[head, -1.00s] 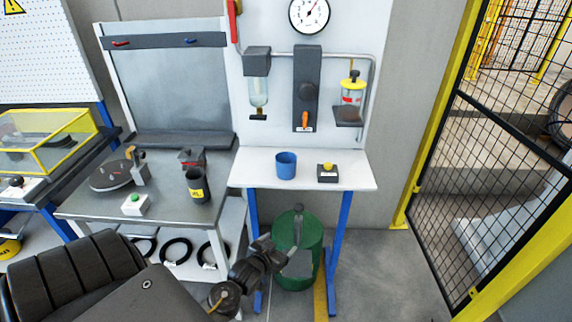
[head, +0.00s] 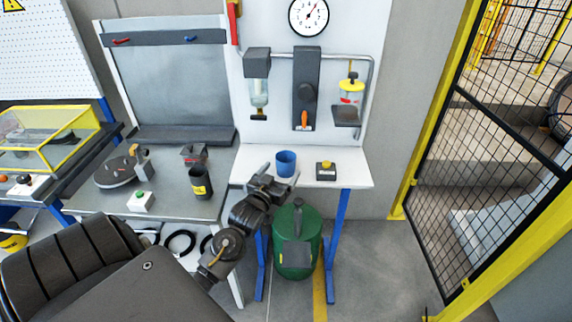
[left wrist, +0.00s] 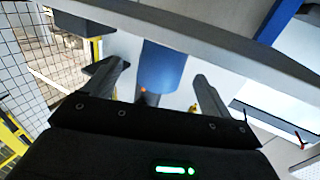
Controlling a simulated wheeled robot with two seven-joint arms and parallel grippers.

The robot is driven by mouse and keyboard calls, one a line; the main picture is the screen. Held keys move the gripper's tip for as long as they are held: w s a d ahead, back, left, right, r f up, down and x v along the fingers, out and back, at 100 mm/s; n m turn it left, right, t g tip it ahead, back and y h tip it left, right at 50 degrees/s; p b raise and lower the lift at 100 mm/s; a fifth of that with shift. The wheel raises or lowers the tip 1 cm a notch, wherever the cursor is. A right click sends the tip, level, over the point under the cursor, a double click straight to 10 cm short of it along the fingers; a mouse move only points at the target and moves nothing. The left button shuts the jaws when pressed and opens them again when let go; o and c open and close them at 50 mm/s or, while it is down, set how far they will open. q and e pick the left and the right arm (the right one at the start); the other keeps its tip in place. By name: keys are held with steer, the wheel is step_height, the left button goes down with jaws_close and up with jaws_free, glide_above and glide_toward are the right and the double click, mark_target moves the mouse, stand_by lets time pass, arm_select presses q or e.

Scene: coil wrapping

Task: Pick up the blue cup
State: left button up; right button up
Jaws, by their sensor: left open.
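My left gripper (head: 279,178) is at the table's front edge, just in front of the cup. It is open and empty. In the left wrist view the cup (left wrist: 163,70) shows beyond and between the two spread fingers of the left gripper (left wrist: 159,78), with a gap to it. The table's edge (left wrist: 200,48) crosses that view above the fingers and hides part of the cup. My right gripper is in neither view.
A dispenser (head: 258,80) and a dark lever unit (head: 306,90) hang on the wall panel above. A green bin (head: 297,240) stands under the table.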

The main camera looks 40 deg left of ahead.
mark_target(290, 158)
arm_select(q)
steer(key=shift+w+r, duration=0.1)
steer(key=p+x, duration=0.2)
steer(key=x, duration=0.2)
steer(key=shift+w+a+p, duration=0.2)
steer(key=shift+a+p, duration=0.05)
steer(key=shift+p, duration=0.1)
steer(key=shift+w, duration=0.25)
steer(key=shift+s, duration=0.1)
steer(key=shift+c, duration=0.2)
steer(key=c, duration=1)
